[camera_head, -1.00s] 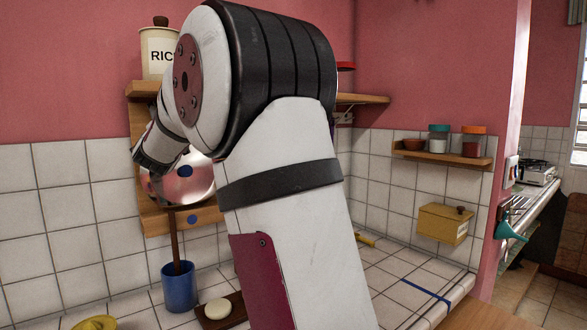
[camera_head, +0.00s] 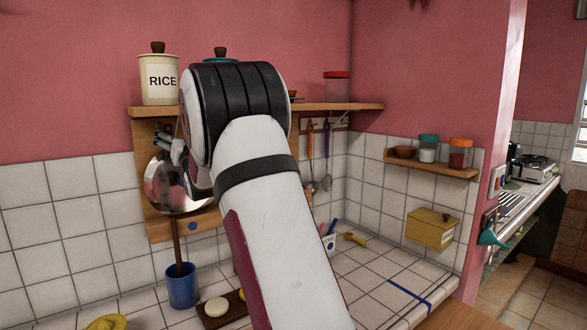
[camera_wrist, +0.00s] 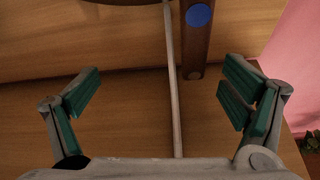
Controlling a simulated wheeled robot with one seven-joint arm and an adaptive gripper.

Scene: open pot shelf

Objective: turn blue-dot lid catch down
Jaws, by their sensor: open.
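The blue-dot catch (camera_wrist: 194,50) is a dark brown bar with a blue disc, at the upper middle of the wrist view. It hangs roughly vertical there, beyond my fingertips and nearer the right one. My gripper (camera_wrist: 163,84) is open and empty, its two green-padded fingers wide apart. A thin grey rod (camera_wrist: 172,100) runs between the fingers. In the head view a shiny round lid (camera_head: 163,188) rests upright against the wooden rack (camera_head: 158,229). A blue dot (camera_head: 192,226) shows on its lower rail. My arm hides most of the gripper and the catch there.
A shelf (camera_head: 345,106) above holds a rice canister (camera_head: 158,82) and a red-lidded jar (camera_head: 337,88). Utensils (camera_head: 311,160) hang to the right. A blue cup (camera_head: 181,287) with a brown handle stands below the rack. The right of the tiled counter is mostly clear.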

